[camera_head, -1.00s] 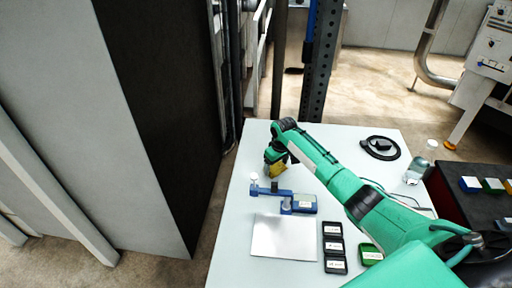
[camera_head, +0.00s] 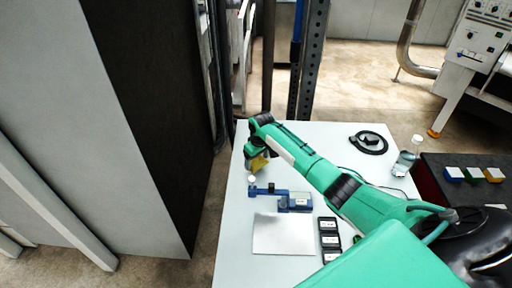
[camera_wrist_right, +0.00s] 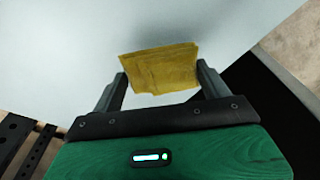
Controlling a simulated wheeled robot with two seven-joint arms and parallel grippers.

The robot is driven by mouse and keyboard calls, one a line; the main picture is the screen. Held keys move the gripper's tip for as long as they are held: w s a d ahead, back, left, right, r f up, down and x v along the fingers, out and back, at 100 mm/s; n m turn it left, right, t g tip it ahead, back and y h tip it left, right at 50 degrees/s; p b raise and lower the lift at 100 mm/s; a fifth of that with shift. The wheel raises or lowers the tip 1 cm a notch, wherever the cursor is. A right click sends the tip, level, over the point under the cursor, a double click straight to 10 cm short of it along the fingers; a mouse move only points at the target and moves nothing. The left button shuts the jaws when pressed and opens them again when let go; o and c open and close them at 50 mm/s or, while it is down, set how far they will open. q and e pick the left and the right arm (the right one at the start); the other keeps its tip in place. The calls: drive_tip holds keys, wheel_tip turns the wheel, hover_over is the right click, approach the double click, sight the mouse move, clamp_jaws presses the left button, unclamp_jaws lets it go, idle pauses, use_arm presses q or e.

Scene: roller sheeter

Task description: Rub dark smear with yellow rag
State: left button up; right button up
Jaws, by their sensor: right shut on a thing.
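The yellow rag (camera_head: 259,163) is in my right gripper (camera_head: 257,160) at the far left part of the white table (camera_head: 232,240). In the right wrist view the rag (camera_wrist_right: 160,66) spans between the two fingers of my right gripper (camera_wrist_right: 162,72), which is shut on it. The white tabletop fills the view beyond the rag. I cannot tell whether the rag touches the table. I see no dark smear in either view; the arm and rag hide part of the table. My left gripper is out of view.
A blue tool (camera_head: 268,190) with a white knob lies just in front of the gripper. A bare grey plate (camera_head: 284,236) and black labelled boxes (camera_head: 329,240) lie nearer. A black ring (camera_head: 369,143) and clear bottle (camera_head: 404,163) stand at the right. A dark post (camera_head: 309,70) rises behind the table.

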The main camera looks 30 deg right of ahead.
wheel_tip(320, 180, up, 2)
drive_tip(key=shift+r+p, duration=0.1)
drive_tip(key=shift+p, duration=0.55)
drive_tip(key=shift+w+a+r+p, duration=0.15)
drive_tip(key=shift+r+p, duration=0.85)
drive_tip(key=shift+r, duration=0.1)
drive_tip(key=shift+f, duration=0.1)
